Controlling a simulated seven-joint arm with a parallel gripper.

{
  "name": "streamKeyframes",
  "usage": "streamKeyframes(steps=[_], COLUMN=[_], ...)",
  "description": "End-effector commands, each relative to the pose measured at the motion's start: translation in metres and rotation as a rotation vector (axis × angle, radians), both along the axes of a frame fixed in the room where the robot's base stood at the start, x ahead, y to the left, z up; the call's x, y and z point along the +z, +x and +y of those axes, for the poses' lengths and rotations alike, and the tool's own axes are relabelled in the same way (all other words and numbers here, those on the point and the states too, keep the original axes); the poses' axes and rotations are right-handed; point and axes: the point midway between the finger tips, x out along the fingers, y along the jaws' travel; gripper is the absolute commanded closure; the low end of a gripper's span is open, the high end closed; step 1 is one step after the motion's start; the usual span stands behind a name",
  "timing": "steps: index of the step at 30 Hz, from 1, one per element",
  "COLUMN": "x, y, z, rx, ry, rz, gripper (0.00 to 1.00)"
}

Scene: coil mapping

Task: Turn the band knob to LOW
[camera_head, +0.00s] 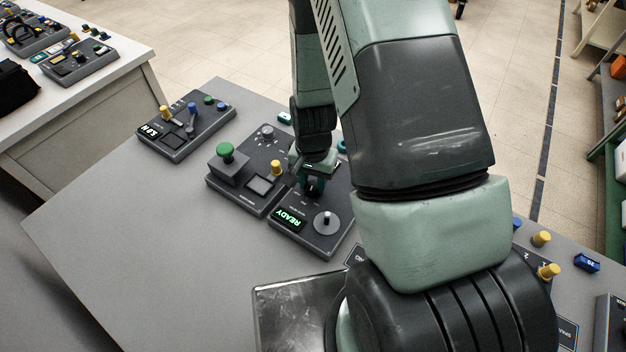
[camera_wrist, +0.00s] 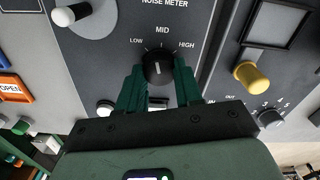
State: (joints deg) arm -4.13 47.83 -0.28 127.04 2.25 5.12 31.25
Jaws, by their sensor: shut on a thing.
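The band knob (camera_wrist: 158,70) is round and black with a white pointer line. In the wrist view the LOW label is to its upper left, MID above it and HIGH to its upper right. Its pointer line points up, near MID. My gripper (camera_wrist: 160,88) is shut on the knob, with one teal finger on each side. In the head view my gripper (camera_head: 314,178) reaches down onto the panel (camera_head: 335,203) with the green READY display, and the arm and fingers hide much of the knob.
In the wrist view a white-tipped knob (camera_wrist: 72,15) is at upper left and a yellow lever (camera_wrist: 250,76) at right. In the head view a box with a green knob (camera_head: 226,150) stands left of my gripper. The table (camera_head: 130,250) is clear at front left.

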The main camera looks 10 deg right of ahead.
Motion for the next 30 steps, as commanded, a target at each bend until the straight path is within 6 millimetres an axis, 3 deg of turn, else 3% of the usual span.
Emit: streamKeyframes(steps=[15,30], x=[0.0005,0.0006], y=[0.0003,0.0003], z=[0.0006,0.0010], rx=[0.386,0.504], ry=[0.000,0.000], rz=[0.000,0.000], gripper=[0.96,0.96])
